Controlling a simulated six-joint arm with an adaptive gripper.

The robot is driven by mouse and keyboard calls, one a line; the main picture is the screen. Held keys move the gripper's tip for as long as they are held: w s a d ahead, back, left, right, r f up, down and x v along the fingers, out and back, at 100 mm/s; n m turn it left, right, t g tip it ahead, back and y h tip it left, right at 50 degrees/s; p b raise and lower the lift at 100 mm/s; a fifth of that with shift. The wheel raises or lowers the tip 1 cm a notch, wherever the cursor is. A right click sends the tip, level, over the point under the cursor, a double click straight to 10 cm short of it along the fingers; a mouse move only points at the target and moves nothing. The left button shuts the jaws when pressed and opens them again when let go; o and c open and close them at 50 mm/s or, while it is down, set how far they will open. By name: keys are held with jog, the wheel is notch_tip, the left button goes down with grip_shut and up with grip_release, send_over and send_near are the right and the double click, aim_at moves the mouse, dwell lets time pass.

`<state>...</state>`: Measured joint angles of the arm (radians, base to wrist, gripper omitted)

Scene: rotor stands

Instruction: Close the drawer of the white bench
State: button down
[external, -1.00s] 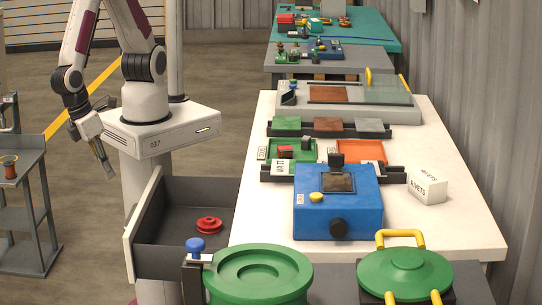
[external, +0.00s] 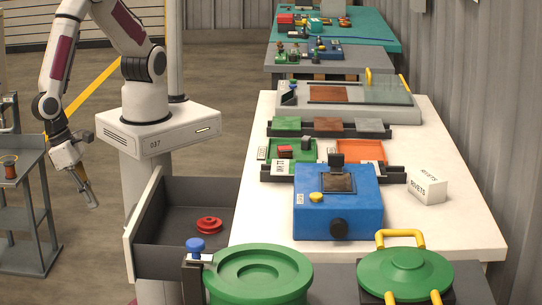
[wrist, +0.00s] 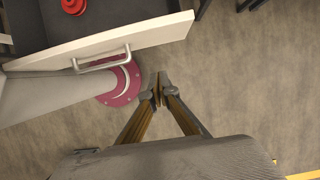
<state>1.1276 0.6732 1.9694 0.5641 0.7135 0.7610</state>
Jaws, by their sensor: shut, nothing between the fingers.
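The white bench (external: 447,195) has its drawer (external: 148,225) pulled open toward the left in the external view. The drawer has a white front panel and a dark grey inside, with a red spool-like part (external: 207,224) lying in it. In the wrist view the drawer front (wrist: 130,38) shows at the top, with its metal bar handle (wrist: 102,60). My gripper (external: 93,205) is shut and empty, in the air to the left of the drawer front and apart from it. Its closed fingertips (wrist: 160,90) show below and right of the handle in the wrist view.
A blue box (external: 338,210), a white RIVETS block (external: 428,187) and trays stand on the bench top. A grey cart (external: 28,190) is at the left. Open floor lies between cart and drawer.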

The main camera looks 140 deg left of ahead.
jog(key=shift+a+f, duration=0.1)
jog(key=shift+f, duration=0.05)
jog(key=w+a+f, duration=0.5)
jog(key=f, duration=0.4)
jog(key=shift+w+a, duration=0.15)
jog(key=shift+w, duration=0.1)
dwell(0.7)
dwell(0.3)
jog(key=w+a, duration=2.1)
jog(key=shift+r, duration=0.1)
